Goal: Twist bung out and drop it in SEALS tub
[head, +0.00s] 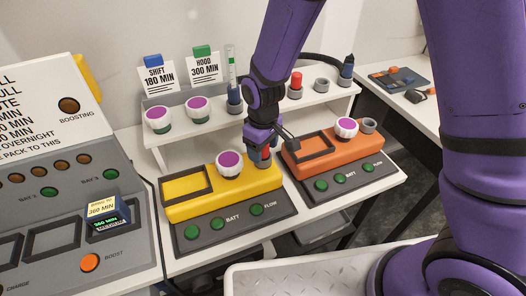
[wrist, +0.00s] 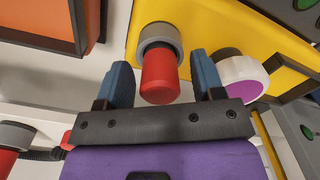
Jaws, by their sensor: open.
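A red bung (wrist: 160,82) sits in a grey round collar (wrist: 160,35) on the yellow unit (head: 182,211). In the wrist view my gripper (wrist: 161,66) is open, with one blue finger on each side of the bung and a gap to both. In the head view my gripper (head: 262,143) is over the right end of the yellow unit and hides most of the bung and collar. I see no tub with a readable SEALS label.
A purple-and-white knob (head: 229,163) stands left of my gripper and close to the right finger in the wrist view. An orange unit (head: 318,159) stands to the right. A white rack (head: 205,131) behind holds several items, including a red-topped one (head: 296,80).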

